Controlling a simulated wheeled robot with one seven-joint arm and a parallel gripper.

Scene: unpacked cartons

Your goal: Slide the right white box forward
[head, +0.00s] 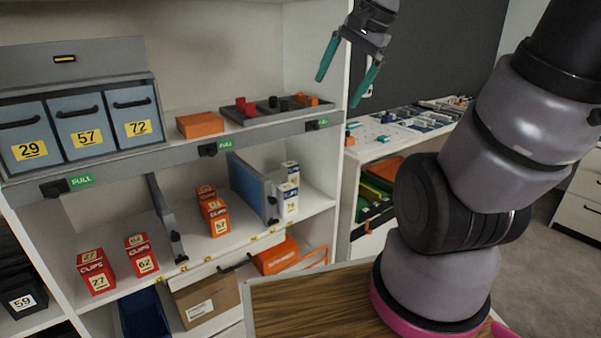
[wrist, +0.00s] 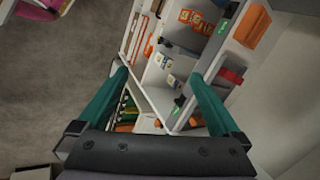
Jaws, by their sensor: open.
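Two white boxes with blue and yellow print stand upright in the right compartment of the middle shelf. The front white box (head: 288,202) is nearer the shelf edge, and the rear white box (head: 290,172) stands behind it. In the wrist view, two small white boxes (wrist: 171,80) show between and beyond my fingers. My gripper (head: 341,91) is open and empty, with teal fingers pointing down. It is above and to the right of the boxes, in front of the shelf unit's right upright. My gripper (wrist: 159,76) also shows in the wrist view, apart from everything.
A blue divider (head: 249,187) stands just left of the white boxes. Orange-red clip boxes (head: 214,214) stand further left. The upper shelf holds a grey tray (head: 262,114) and an orange box (head: 200,124). A white side table (head: 398,137) stands right of the upright.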

